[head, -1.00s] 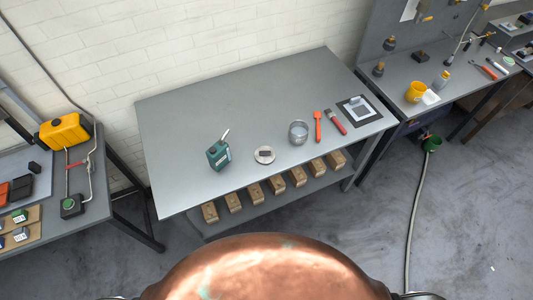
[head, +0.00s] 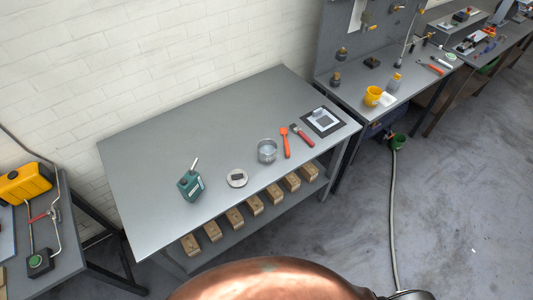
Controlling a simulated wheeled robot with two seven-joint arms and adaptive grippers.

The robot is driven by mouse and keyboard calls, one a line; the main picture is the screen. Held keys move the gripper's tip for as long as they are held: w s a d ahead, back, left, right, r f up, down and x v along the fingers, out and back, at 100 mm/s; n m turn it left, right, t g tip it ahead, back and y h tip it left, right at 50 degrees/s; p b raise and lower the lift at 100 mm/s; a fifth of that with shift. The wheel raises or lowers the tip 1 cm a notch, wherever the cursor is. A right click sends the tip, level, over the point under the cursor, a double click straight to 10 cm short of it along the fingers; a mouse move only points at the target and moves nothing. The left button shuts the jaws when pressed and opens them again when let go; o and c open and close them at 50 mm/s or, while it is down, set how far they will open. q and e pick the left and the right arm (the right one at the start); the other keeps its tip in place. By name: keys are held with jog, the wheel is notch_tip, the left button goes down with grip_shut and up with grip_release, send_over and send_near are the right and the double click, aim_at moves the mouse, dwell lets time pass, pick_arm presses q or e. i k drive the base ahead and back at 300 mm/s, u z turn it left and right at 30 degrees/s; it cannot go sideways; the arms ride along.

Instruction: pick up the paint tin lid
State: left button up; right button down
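The paint tin lid appears to be the round, pale disc (head: 237,178) lying flat on the grey table (head: 160,150), with a small dark block on it. An open metal tin (head: 267,150) stands just right of it. A green can (head: 190,186) with a pale spout stands to its left. Neither of my grippers is in view.
An orange-handled tool (head: 285,142), a red-handled brush (head: 302,135) and a black-framed sheet (head: 322,121) lie right of the tin. Several wooden blocks (head: 234,218) sit on the lower shelf. Side benches stand left and right. The table's back left is clear.

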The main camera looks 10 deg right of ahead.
aim_at(237, 178)
jog(key=z, duration=0.2)
jog(key=i, duration=1.15)
jog(key=u, duration=0.4)
